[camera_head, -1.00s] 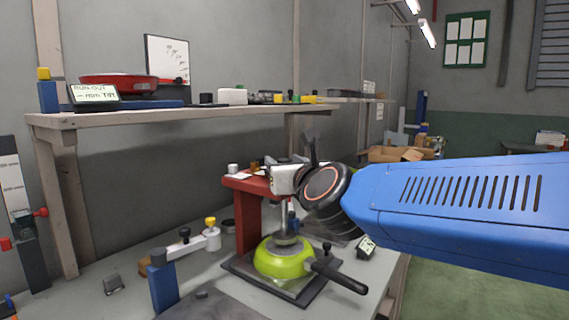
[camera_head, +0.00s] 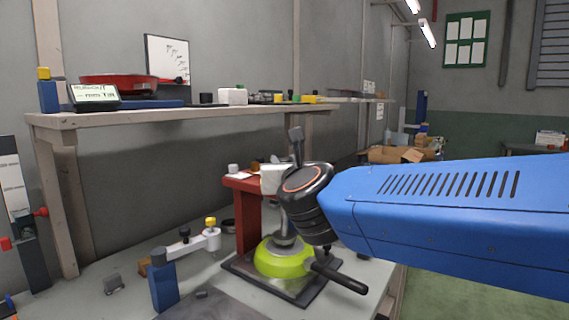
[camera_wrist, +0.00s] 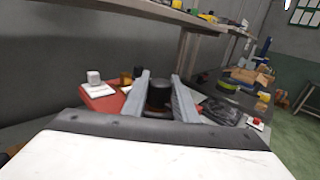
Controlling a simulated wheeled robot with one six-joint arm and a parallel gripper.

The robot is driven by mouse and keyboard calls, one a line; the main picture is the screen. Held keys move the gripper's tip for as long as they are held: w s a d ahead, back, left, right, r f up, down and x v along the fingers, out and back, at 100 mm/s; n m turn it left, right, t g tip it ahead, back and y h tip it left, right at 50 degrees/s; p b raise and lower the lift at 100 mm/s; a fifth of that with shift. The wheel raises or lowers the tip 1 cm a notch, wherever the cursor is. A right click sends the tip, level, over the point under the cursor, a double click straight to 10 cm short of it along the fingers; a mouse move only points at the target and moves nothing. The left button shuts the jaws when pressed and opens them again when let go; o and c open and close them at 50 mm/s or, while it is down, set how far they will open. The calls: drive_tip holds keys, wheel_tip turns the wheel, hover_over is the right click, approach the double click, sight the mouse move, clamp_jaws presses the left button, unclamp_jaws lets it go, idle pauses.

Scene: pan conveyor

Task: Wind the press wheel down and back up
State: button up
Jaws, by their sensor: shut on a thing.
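The red press (camera_head: 246,218) stands on the bench, its upper part mostly hidden behind my wrist. A lime-green pan (camera_head: 283,264) with a black handle (camera_head: 340,279) lies upside down on the dark plate under the press. The grey ram (camera_head: 285,238) is at the pan and looks touching, though I cannot be sure. In the wrist view, my gripper (camera_wrist: 159,88) has its two grey fingers on either side of a black upright knob (camera_wrist: 158,98), apparently the press wheel's handle, and is shut on it. The rest of the wheel is hidden.
A wooden shelf (camera_head: 150,117) runs along the wall above the bench, with a red pan (camera_head: 118,87) and small items. A blue post and white arm fixture (camera_head: 165,285) stands left of the press. Cardboard boxes (camera_head: 395,154) lie at the back right. Green floor is clear at right.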

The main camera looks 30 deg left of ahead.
drive_tip(key=m+t+h, duration=0.2)
drive_tip(key=m+h, duration=0.1)
drive_tip(key=h, duration=0.1)
drive_tip(key=m+t+h, duration=0.2)
drive_tip(key=m+h, duration=0.1)
drive_tip(key=h, duration=0.2)
drive_tip(key=shift+s+a, duration=0.1)
drive_tip(key=shift+a, duration=0.05)
drive_tip(key=m+h, duration=0.2)
drive_tip(key=h, duration=0.1)
drive_tip(key=m+h, duration=0.3)
drive_tip(key=h, duration=0.1)
drive_tip(key=shift+h, duration=0.3)
drive_tip(key=shift+m+g+h, duration=0.6)
drive_tip(key=shift+m+h, duration=0.2)
drive_tip(key=shift+h, duration=0.2)
drive_tip(key=shift+r, duration=0.1)
drive_tip(key=o, duration=1.1)
drive_tip(key=shift+c, duration=0.2)
drive_tip(key=v, duration=1.7)
